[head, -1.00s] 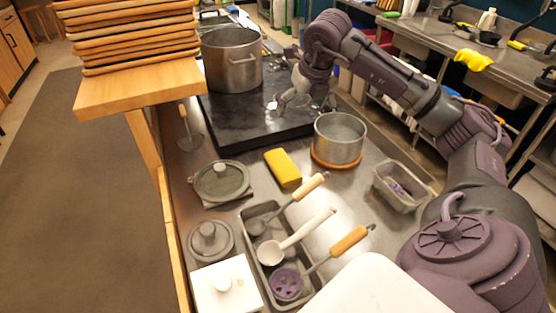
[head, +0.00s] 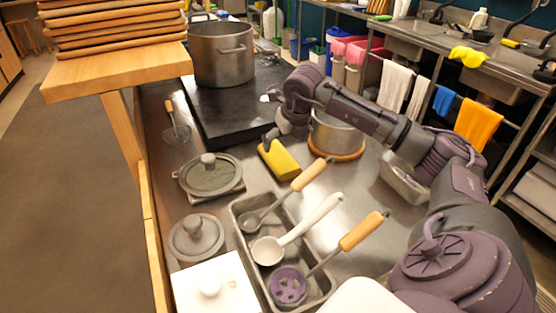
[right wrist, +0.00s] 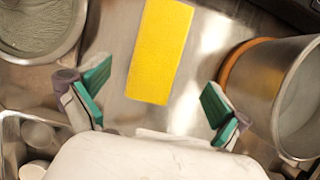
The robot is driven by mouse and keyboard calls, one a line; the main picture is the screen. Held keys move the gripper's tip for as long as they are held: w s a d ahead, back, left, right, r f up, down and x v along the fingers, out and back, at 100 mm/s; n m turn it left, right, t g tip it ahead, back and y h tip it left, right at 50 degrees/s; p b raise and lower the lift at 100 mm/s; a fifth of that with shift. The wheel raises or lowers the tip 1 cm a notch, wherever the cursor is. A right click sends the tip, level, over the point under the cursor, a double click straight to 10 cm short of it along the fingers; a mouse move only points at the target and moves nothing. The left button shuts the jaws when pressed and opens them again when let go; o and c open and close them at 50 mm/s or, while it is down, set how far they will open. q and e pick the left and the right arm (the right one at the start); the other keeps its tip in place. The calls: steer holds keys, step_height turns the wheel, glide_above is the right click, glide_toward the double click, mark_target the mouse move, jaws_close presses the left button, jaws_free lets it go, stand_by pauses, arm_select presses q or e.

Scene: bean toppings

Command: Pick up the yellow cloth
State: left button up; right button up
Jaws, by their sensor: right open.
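A yellow cloth (head: 280,161), a flat folded block, lies on the steel counter between the lidded pan and the pot on the orange ring. In the right wrist view the yellow cloth (right wrist: 160,50) lies ahead of the fingers, with bare counter around it. My right gripper (head: 284,136) is at the far end of the cloth in the head view and covers a little of it. In the right wrist view my right gripper (right wrist: 153,90) is open and empty, its green-padded fingers wide apart. My left gripper is not in view.
A steel pot (head: 337,136) stands close to the right of the cloth. A lidded pan (head: 210,176) is at its left. A tray (head: 238,222) of ladles is nearer. The black stovetop (head: 222,115) lies beyond. Another yellow cloth (head: 468,56) hangs at the far sink.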

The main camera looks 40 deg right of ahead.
mark_target(278, 155)
steer(key=x, duration=0.3)
steer(key=p+x, duration=0.1)
steer(key=x, duration=0.2)
steer(key=shift+w+a+f, duration=0.15)
steer(key=shift+w+f, duration=0.15)
steer(key=shift+w, duration=0.1)
steer(key=c, duration=1.3)
steer(key=shift+r, duration=0.1)
step_height(278, 155, up, 10)
steer(key=shift+b, duration=0.3)
steer(key=o, duration=0.6)
steer(key=c, duration=0.6)
steer(key=shift+c, duration=0.2)
